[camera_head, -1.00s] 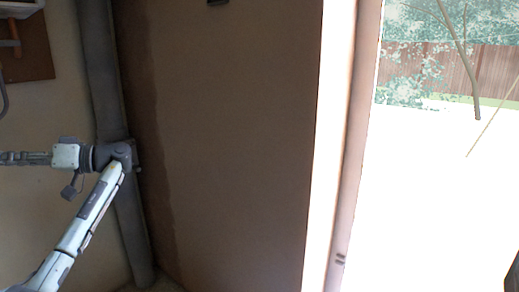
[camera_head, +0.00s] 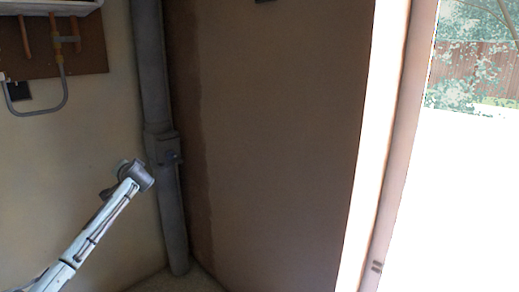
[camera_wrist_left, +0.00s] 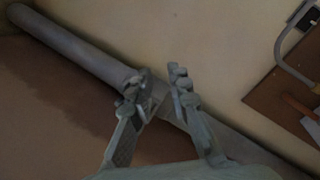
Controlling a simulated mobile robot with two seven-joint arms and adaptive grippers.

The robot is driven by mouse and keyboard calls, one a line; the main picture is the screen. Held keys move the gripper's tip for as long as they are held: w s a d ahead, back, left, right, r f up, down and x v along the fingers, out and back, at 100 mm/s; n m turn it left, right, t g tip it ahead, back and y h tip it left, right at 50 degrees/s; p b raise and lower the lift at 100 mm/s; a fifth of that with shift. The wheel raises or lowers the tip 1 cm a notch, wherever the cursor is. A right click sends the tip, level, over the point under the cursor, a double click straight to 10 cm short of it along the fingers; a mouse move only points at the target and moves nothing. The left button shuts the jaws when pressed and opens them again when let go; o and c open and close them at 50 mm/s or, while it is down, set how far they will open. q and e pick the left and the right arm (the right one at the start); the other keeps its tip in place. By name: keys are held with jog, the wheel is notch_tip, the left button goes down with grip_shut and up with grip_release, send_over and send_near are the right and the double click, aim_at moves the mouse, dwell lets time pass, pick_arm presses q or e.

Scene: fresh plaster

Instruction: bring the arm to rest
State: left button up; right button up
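My left arm (camera_head: 97,222) rises from the lower left of the head view and ends in a dark joint in front of the pale wall. Its gripper does not show clearly there. In the left wrist view my left gripper (camera_wrist_left: 161,73) has its two fingers apart, with nothing between them. The grey pipe and pale wall show behind the fingers; I see no contact. My right arm and gripper are in neither view.
A grey vertical pipe (camera_head: 172,215) with a collar stands in the corner. A brown board (camera_head: 75,58) with pipes hangs upper left. A brown wall or panel (camera_head: 280,140) fills the middle. A bright doorway (camera_head: 460,200) opens at the right.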

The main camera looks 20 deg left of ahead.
pick_arm(q)
jog(key=w+d+f+m+t+h, duration=0.1)
jog(key=w+d+m+t+h, duration=0.15)
jog(key=w+d+h, duration=0.2)
jog(key=s+d+f+g+h, duration=0.1)
jog(key=s+d+f, duration=0.3)
jog(key=f, duration=0.6)
jog(key=s+d+f+m+h, duration=0.1)
jog(key=s+d+f, duration=0.2)
jog(key=d+f, duration=0.45)
jog(key=s+d+f+g+h, duration=0.1)
jog(key=s+d+f, duration=0.25)
jog(key=f, duration=0.75)
jog(key=s+d+f+g+h, duration=0.1)
jog(key=s+d+f+g, duration=0.1)
jog(key=s+d+f, duration=0.4)
jog(key=s+d+f+g+h, duration=0.1)
jog(key=s+d+f, duration=0.6)
jog(key=s, duration=0.9)
jog(key=s+d+f+g+h, duration=0.1)
jog(key=s+d+f+g, duration=0.1)
jog(key=s+d+f, duration=0.4)
jog(key=s+f, duration=0.3)
jog(key=s, duration=0.2)
jog(key=shift+d+f+g+h, duration=0.15)
jog(key=shift+f+g+h, duration=0.2)
